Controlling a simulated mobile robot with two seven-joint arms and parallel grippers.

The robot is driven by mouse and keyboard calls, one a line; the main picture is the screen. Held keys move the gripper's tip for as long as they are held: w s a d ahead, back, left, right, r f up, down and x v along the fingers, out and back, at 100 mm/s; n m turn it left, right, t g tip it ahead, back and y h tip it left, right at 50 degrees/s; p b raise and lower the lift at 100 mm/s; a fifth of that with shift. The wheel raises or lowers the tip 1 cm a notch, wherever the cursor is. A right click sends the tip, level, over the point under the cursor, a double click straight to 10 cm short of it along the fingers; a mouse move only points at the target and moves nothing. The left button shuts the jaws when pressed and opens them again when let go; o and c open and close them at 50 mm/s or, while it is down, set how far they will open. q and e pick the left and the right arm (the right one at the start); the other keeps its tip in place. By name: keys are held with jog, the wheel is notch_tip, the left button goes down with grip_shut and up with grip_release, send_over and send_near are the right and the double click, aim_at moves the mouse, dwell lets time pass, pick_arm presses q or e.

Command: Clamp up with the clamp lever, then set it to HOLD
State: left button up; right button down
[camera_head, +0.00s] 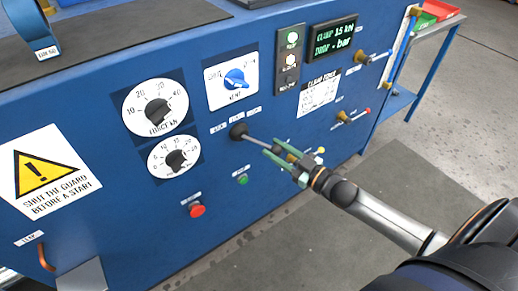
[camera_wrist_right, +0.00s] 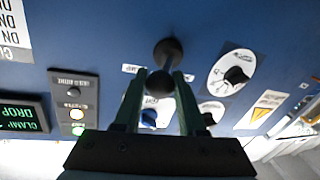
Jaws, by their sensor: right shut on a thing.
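The clamp lever (camera_head: 258,139) is a thin metal rod that sticks out from a dark round boss on the blue panel, below three small labels too small to read. My right gripper (camera_head: 274,153) has its green fingers shut around the lever's outer end. In the right wrist view the lever's dark ball knob (camera_wrist_right: 160,84) sits between the two fingertips of the right gripper (camera_wrist_right: 160,88), with the boss behind it. The display (camera_head: 334,37) reads CLAMP 15 kN and DROP - bar. My left gripper is not in view.
Near the lever are the blue VENT knob (camera_head: 236,79), the FORCE kN dial (camera_head: 157,108), a lower dial (camera_head: 175,160), a red button (camera_head: 197,210) and a green button (camera_head: 243,179). Small valve handles (camera_head: 352,116) stick out at the right. Open floor (camera_head: 400,185) lies in front.

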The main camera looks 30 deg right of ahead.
jog(key=shift+w+d, duration=0.1)
jog(key=shift+d, duration=0.15)
jog(key=shift+c, duration=2.4)
grip_release()
jog(key=p+v, duration=0.1)
jog(key=v, duration=1.1)
jog(key=shift+d+p, duration=0.2)
jog(key=shift+p, duration=0.1)
